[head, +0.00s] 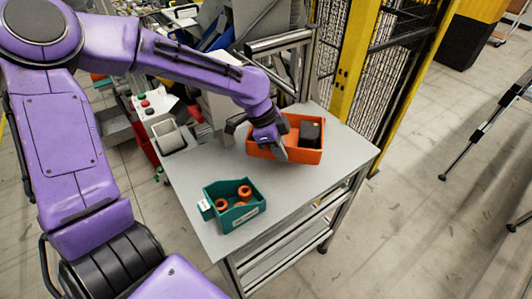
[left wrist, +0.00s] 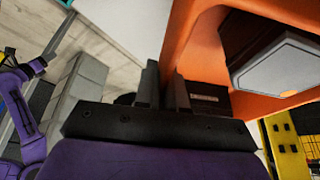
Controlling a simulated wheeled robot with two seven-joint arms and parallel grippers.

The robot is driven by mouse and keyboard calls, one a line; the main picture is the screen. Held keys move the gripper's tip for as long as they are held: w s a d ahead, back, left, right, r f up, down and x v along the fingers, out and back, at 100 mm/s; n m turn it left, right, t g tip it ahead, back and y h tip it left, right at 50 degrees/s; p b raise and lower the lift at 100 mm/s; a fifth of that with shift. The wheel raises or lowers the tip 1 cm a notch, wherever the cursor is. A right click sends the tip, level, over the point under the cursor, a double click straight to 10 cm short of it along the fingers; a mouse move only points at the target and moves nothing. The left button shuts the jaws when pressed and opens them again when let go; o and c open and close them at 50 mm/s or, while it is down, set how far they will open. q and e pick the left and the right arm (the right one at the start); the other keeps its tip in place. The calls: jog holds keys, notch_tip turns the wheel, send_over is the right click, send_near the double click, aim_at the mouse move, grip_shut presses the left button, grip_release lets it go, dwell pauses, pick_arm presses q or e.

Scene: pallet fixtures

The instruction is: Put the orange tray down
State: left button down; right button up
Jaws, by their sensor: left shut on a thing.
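The orange tray (head: 302,155) is at the far part of the grey table (head: 302,190), with a black block-like thing (head: 310,133) inside it. My left gripper (head: 274,147) is at the tray's near left side, shut on its wall. In the left wrist view the fingers (left wrist: 165,90) meet the orange wall (left wrist: 192,35), and the black thing (left wrist: 280,62) with a grey face shows inside the tray. I cannot tell whether the tray's bottom touches the table. My right gripper is not in view.
A teal bin (head: 238,219) with several orange rings stands on the near part of the table. A yellow-framed mesh fence (head: 354,60) stands behind. The table's right part is clear.

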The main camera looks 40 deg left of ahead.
pick_arm(q)
notch_tip(320, 180, down, 8)
jog(key=shift+w+r, duration=0.1)
jog(key=shift+w, duration=0.05)
jog(key=c, duration=1.2)
grip_release()
